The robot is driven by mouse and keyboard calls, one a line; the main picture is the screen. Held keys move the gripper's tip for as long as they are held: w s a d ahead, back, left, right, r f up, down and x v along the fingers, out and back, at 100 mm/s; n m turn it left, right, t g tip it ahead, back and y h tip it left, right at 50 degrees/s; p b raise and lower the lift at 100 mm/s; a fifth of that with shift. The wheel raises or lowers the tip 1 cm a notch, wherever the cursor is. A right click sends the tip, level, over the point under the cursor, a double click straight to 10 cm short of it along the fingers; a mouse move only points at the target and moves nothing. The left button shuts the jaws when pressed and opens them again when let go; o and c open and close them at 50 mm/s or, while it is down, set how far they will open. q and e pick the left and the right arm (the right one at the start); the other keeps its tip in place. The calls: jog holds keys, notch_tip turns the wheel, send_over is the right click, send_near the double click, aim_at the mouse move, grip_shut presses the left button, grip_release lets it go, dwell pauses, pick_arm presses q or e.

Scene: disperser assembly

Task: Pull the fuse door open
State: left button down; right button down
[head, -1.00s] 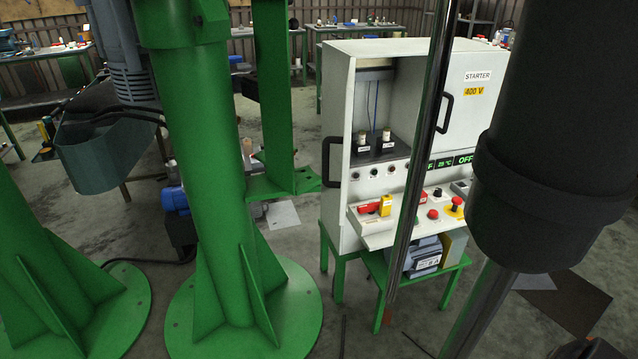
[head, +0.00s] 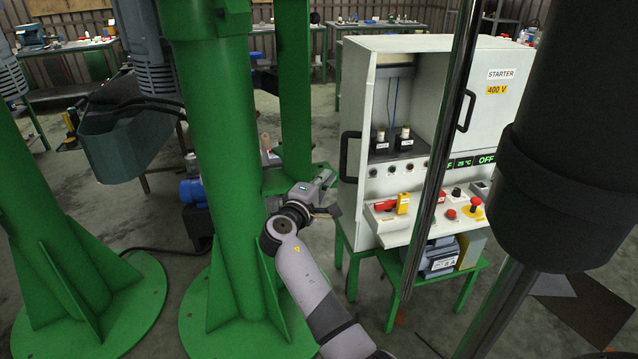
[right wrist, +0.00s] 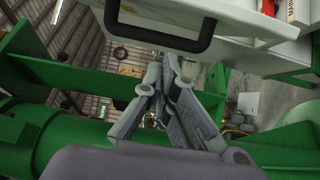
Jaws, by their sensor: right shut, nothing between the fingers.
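The white cabinet's left compartment is open at the front and shows two fuse-like parts (head: 391,141) inside. A white panel (head: 362,95) along its left side appears to be the fuse door, swung out; its exact angle is hard to tell. A black handle (head: 344,157) sticks out to the left of it. My right gripper (head: 329,196) is below this handle, beside the green column. In the right wrist view, my right gripper (right wrist: 163,72) is shut and empty, its fingers just short of the black handle (right wrist: 160,38), apparently apart from it. My left gripper is not in view.
The starter door (head: 497,110), with its own handle (head: 466,110), is closed. A console (head: 425,215) with buttons juts out below. A green column (head: 215,130) stands close to my right arm. A green stand (head: 350,262) carries the cabinet.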

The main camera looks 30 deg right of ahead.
aim_at(345, 173)
jog(key=d+p, duration=0.3)
jog(key=d, duration=0.2)
jog(key=shift+w+d+r, duration=0.1)
jog(key=shift+w+d, duration=0.05)
jog(key=shift+d, duration=0.2)
jog(key=shift+s+d, duration=0.2)
jog(key=shift+s, duration=0.05)
jog(key=shift+w+f, duration=0.1)
jog(key=shift+f, duration=0.1)
